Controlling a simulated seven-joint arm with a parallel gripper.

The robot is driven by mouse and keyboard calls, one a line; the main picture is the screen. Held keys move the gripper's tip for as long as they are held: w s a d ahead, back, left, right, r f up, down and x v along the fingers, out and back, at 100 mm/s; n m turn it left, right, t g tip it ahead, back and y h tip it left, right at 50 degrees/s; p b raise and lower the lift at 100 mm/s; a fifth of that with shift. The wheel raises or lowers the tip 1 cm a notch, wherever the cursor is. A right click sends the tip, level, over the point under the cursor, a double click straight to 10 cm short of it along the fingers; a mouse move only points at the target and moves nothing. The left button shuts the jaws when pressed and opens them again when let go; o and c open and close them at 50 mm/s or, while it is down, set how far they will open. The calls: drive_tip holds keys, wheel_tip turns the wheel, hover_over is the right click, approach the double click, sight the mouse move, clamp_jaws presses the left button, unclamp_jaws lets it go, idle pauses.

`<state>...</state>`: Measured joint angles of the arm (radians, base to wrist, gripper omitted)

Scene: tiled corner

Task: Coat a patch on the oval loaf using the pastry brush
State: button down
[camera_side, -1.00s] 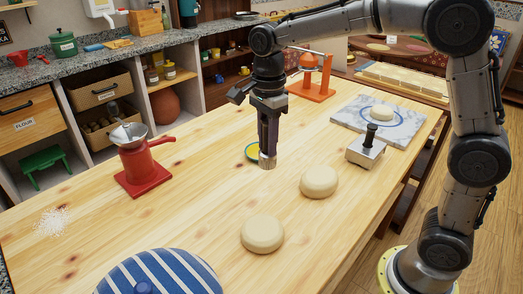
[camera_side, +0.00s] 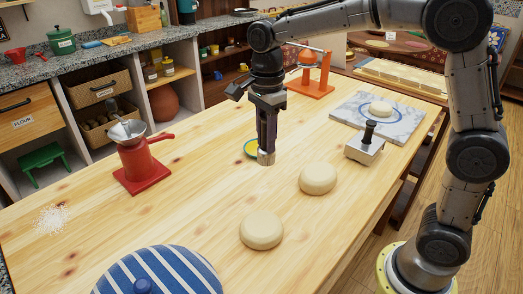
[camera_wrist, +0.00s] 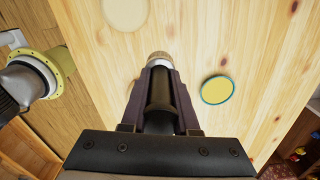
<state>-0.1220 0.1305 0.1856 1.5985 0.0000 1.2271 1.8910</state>
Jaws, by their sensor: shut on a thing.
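My gripper (camera_side: 266,135) points straight down over the table, shut on the dark handle of the pastry brush (camera_side: 266,157). In the wrist view the brush (camera_wrist: 160,59) shows its pale end beyond my fingers (camera_wrist: 160,100). Two cream loaves lie on the table: a slightly oval one (camera_side: 318,179) right of the brush, and a rounder one (camera_side: 262,230) nearer the camera. The brush is apart from both. A pale loaf (camera_wrist: 125,10) shows at the top of the wrist view; I cannot tell which. A yellow dish with a blue-green rim (camera_wrist: 217,89) is beside the brush, partly hidden in the side view.
A red mill (camera_side: 138,160) stands at left and a striped blue dome (camera_side: 160,272) in front. A metal press with a black knob (camera_side: 366,150) and a marble board (camera_side: 400,125) are at right. An orange stand (camera_side: 312,85) is behind.

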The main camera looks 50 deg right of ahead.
drive_tip(key=shift+w+h, duration=0.15)
drive_tip(key=shift+h, duration=0.15)
drive_tip(key=w+d+t+h, duration=0.1)
drive_tip(key=w+d, duration=0.5)
drive_tip(key=w, duration=0.3)
drive_tip(key=shift+t+h, duration=0.5)
drive_tip(key=shift+h, duration=0.4)
drive_tip(key=shift+w+d+f, duration=0.8)
drive_tip(key=shift+d+f, duration=0.35)
drive_tip(key=shift+f, duration=0.45)
drive_tip(key=shift+w+d+f, duration=0.85)
drive_tip(key=shift+d+f, duration=0.25)
drive_tip(key=shift+f, duration=0.55)
drive_tip(key=shift+w+d+f, duration=0.8)
drive_tip(key=shift+d+f, duration=0.35)
drive_tip(key=shift+f, duration=0.45)
drive_tip(key=shift+f, duration=0.65)
wheel_tip(320, 180, up, 7)
